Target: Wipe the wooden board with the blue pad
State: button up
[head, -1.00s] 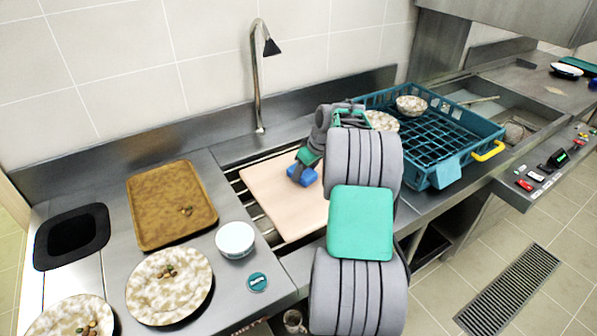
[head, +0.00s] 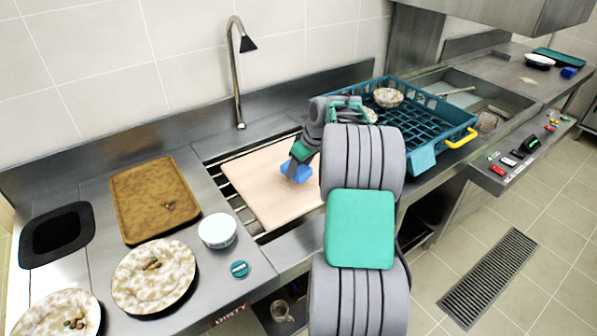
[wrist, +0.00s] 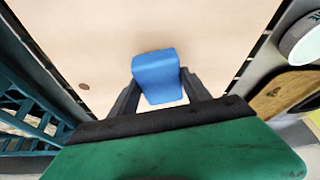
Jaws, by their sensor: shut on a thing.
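The wooden board (head: 258,186) is pale and lies flat over the slatted sink area in the middle of the counter. My gripper (head: 298,163) is shut on the blue pad (head: 296,173), over the right part of the board. In the wrist view the pad (wrist: 156,72) sits between the two fingers. The pad looks at or very near the board's surface; I cannot tell if it touches. My arm hides the board's right side.
A teal dish rack (head: 425,125) with bowls stands right of the board. A brown tray (head: 150,215), a white bowl (head: 217,230) and plates with food scraps (head: 150,290) are on the left. A faucet (head: 238,80) rises behind the board.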

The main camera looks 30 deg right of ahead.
jog(key=r, duration=0.1)
jog(key=a+r+p, duration=0.1)
jog(key=shift+w+r, duration=0.15)
jog(key=shift+r, duration=0.2)
jog(key=shift+r+p, duration=1.1)
jog(key=shift+r, duration=0.3)
